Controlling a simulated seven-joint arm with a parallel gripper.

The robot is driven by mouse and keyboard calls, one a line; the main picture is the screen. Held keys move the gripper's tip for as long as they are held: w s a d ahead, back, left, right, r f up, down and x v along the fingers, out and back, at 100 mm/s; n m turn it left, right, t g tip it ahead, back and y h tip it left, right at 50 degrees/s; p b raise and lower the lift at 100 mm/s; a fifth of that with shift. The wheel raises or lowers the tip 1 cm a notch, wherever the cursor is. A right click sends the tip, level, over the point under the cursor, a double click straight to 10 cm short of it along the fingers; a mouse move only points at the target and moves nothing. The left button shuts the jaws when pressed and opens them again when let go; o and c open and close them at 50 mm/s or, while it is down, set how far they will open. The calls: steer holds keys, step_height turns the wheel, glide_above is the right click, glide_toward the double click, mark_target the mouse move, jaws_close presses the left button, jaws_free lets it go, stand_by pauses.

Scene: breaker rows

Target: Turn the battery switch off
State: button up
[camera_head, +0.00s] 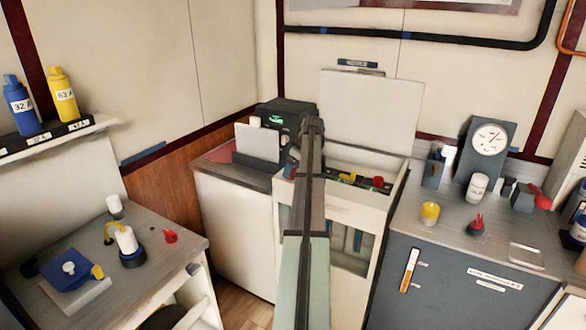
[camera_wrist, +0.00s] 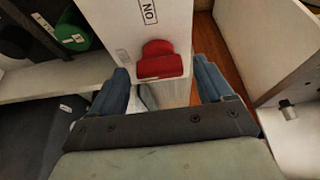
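In the wrist view, a red switch handle (camera_wrist: 160,62) sticks out from a white panel. A turned label (camera_wrist: 148,12), seemingly ON, is above it in the picture. My gripper (camera_wrist: 161,76) is open, with one blue finger on each side of the red handle. I see no finger touching it, and the gap in depth is hard to judge. In the head view, my arm reaches up the middle to the white cabinet (camera_head: 340,212) and hides most of the gripper. I cannot tell for sure that this handle is the battery switch.
A dark box with a green display (camera_head: 285,117) stands behind my arm. A red knob (camera_head: 378,182) is on the cabinet top to the right. A bench with a dial gauge (camera_head: 489,139) is at right. A table with a blue block (camera_head: 66,270) is at left.

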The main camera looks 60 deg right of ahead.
steer(key=v, duration=1.4)
steer(key=shift+f, duration=0.1)
stand_by(0.4)
